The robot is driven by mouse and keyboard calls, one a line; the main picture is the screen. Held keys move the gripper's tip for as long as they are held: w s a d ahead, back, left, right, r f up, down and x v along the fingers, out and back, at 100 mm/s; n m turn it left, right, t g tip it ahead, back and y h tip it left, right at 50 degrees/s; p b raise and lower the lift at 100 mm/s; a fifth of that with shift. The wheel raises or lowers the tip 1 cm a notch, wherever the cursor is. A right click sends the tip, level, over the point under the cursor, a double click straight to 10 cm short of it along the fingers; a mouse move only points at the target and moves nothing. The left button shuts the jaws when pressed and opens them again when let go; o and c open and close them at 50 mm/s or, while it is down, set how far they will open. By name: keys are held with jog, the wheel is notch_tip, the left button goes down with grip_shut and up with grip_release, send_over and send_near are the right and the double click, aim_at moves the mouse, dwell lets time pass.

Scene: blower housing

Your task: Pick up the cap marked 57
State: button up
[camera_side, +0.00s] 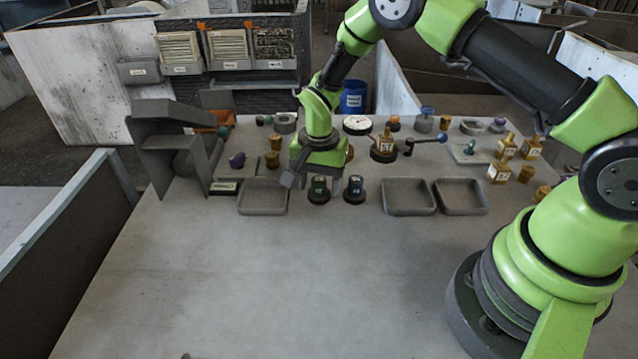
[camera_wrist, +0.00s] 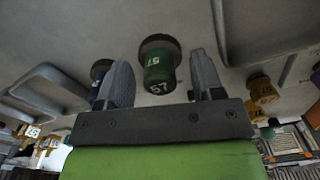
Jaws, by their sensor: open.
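The green cap marked 57 (camera_wrist: 158,72) stands on a dark round base in the wrist view, with white numbers on its side and top. In the side view it is the green cap (camera_side: 318,188) on the table, just below my gripper (camera_side: 313,182). My gripper is open, with one finger on each side of the green cap; the wrist view shows gaps between the cap and both fingers (camera_wrist: 159,62). A dark blue cap (camera_side: 354,187) on a similar base stands just to the right in the side view. In the wrist view this blue cap (camera_wrist: 97,72) is partly hidden behind the left finger.
Grey trays stand on both sides of the caps: one at left (camera_side: 262,209) and two at right (camera_side: 408,210). The front table is clear.

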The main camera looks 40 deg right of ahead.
jog(key=shift+f, duration=0.1)
jog(key=shift+c, duration=0.3)
jog(key=c, duration=0.9)
